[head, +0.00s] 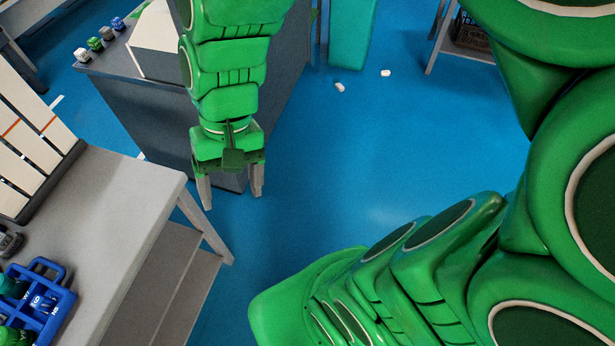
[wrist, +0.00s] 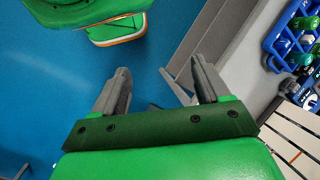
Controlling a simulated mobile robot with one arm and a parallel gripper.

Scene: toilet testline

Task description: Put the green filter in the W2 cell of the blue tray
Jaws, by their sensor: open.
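The blue tray (head: 62,297) sits on the grey table at the lower left, cut off by the picture edge. It also shows in the wrist view (wrist: 272,40) at the upper right. White letters mark its cells, but I cannot read W2 surely. Green pieces (head: 14,336) lie in the tray. A small green piece (head: 95,44) stands on the dark cabinet between a white piece (head: 82,55) and a blue piece (head: 117,23). I cannot tell which green piece is the filter. My gripper (head: 231,198) is open and empty, pointing down beside the cabinet, well right of the tray.
The grey table (head: 120,190) has a rack with pale panels (head: 30,130) behind the tray. The dark cabinet (head: 150,110) carries a white box (head: 160,45). Two small white pieces (head: 339,87) lie on the blue floor.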

